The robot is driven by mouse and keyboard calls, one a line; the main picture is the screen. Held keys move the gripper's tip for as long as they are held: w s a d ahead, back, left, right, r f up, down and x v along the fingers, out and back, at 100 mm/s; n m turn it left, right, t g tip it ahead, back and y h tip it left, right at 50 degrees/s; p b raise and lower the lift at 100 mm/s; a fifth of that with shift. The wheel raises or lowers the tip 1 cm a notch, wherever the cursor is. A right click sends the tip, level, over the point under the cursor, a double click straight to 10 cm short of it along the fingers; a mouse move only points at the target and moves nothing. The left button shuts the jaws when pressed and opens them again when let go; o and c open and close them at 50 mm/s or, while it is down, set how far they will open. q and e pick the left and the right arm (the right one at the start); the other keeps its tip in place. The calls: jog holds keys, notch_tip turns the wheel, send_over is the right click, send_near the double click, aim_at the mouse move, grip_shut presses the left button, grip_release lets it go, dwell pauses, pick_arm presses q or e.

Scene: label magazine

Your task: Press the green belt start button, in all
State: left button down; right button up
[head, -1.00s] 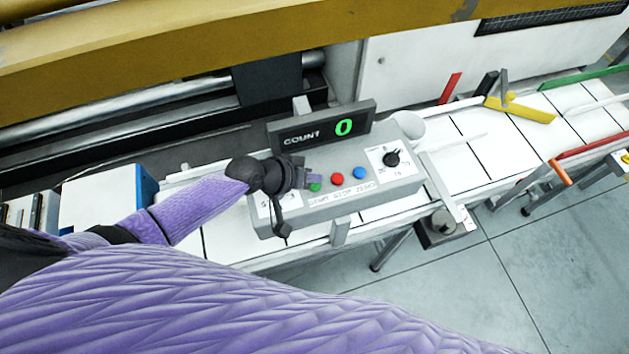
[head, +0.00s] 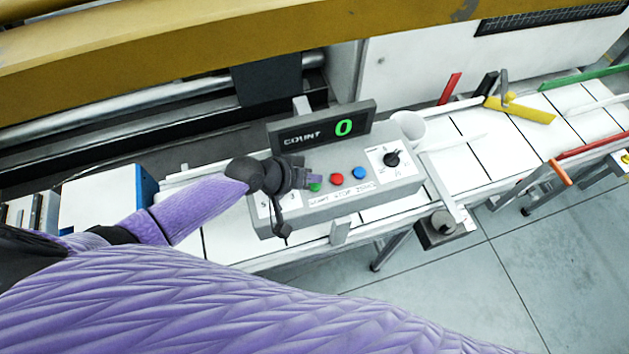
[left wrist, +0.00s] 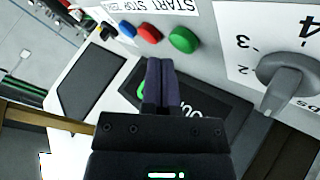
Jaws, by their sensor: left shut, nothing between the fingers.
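The green start button (head: 315,187) sits at the left of a row of three on the grey control box (head: 385,186), beside the red button (head: 337,178) and the blue button (head: 359,172). My left gripper (head: 313,176) is shut and empty, just above and behind the green button in the head view. In the left wrist view the green button (left wrist: 184,40) shows beyond the shut fingertips (left wrist: 160,64), with a visible offset; I cannot tell the exact gap. The count display (head: 320,124) reads 0. My right gripper is not in view.
A dial (head: 391,158) is at the box's right, and another knob (left wrist: 284,82) shows in the left wrist view. A white cup (head: 408,124) stands behind the box. The white belt (head: 470,150) runs right, with a yellow bar (head: 520,108) across it.

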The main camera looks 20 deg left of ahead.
pick_arm(q)
jog(key=shift+f, duration=0.1)
dwell(0.3)
jog(key=shift+f+b, duration=0.35)
jog(key=shift+b, duration=0.05)
